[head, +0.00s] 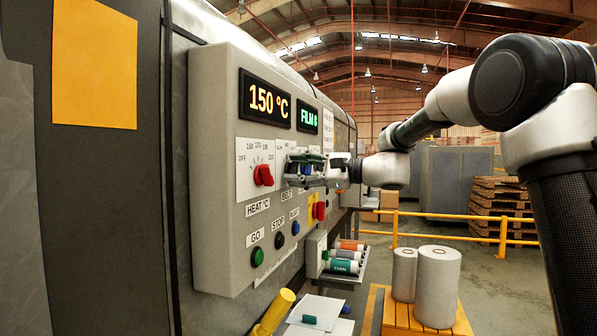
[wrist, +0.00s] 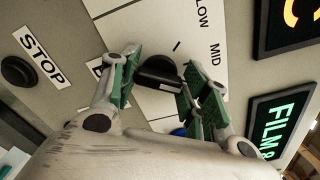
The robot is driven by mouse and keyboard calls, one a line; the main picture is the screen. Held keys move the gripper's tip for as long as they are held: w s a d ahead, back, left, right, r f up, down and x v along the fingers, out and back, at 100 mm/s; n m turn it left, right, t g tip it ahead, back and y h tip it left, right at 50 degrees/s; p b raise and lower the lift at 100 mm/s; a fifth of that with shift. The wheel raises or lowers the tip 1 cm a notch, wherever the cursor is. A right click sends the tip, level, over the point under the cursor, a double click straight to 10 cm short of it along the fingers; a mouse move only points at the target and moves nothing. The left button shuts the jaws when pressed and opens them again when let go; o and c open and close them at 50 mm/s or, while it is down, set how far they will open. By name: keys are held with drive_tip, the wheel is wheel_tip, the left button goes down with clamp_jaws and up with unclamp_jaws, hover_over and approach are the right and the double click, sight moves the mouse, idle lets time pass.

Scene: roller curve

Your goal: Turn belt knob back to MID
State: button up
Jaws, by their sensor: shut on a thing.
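The belt knob (wrist: 158,73) is dark and sits on a white dial plate in the wrist view. The dial words MID (wrist: 215,54) and LOW, cut off by the picture edge, show beside it. My gripper (wrist: 160,72) is shut on the knob, with a green-padded finger on each side. I cannot tell which mark the knob points to. In the head view my gripper (head: 305,168) is at the panel above the BELT label (head: 287,195) and hides the knob.
The grey panel (head: 222,205) also carries a red heat knob (head: 263,175), a green GO button (head: 257,257) and a dark STOP button (head: 279,240). The heat display (head: 266,100) reads 150 °C. White rolls (head: 437,287) stand on a yellow pallet at lower right.

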drive_tip(key=n, duration=0.6)
drive_tip(key=shift+f+n, duration=0.15)
drive_tip(key=shift+n, duration=0.15)
idle(0.3)
drive_tip(key=o, duration=1)
drive_tip(key=v, duration=1.2)
